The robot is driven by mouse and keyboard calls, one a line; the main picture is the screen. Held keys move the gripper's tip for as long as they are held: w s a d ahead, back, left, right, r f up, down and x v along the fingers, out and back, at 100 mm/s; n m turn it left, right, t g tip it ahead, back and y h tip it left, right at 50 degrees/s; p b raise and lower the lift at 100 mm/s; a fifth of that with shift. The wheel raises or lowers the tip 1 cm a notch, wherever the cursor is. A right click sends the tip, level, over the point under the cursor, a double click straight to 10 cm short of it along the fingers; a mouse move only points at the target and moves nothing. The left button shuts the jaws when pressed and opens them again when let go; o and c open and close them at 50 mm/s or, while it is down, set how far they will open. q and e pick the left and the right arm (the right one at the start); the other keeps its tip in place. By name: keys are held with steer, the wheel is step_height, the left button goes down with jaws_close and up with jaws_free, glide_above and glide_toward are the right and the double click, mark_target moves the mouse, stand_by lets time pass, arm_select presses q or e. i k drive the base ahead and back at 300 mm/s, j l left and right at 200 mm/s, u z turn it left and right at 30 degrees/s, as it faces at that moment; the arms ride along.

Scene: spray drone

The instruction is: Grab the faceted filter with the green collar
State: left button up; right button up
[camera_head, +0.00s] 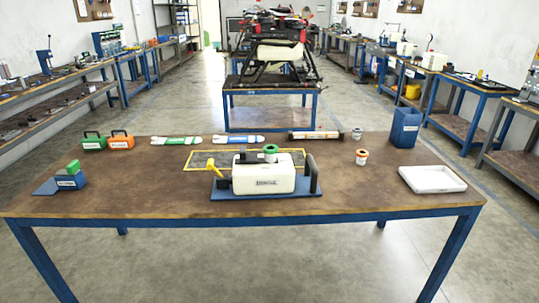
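Facets are too small to make out on either cylinder. Neither of my grippers is in view.
The brown table (130,195) also holds a green case (94,141), an orange case (121,140), a blue bin (405,127), a white tray (432,180), a long tube (315,135) and two flat packs. A drone (280,48) stands behind. The table's front edge is clear.

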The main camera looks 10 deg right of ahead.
mark_target(271, 150)
steer(key=i+j, duration=0.15)
steer(key=i, duration=0.25)
steer(key=i+j+z, duration=0.1)
steer(key=i, duration=0.35)
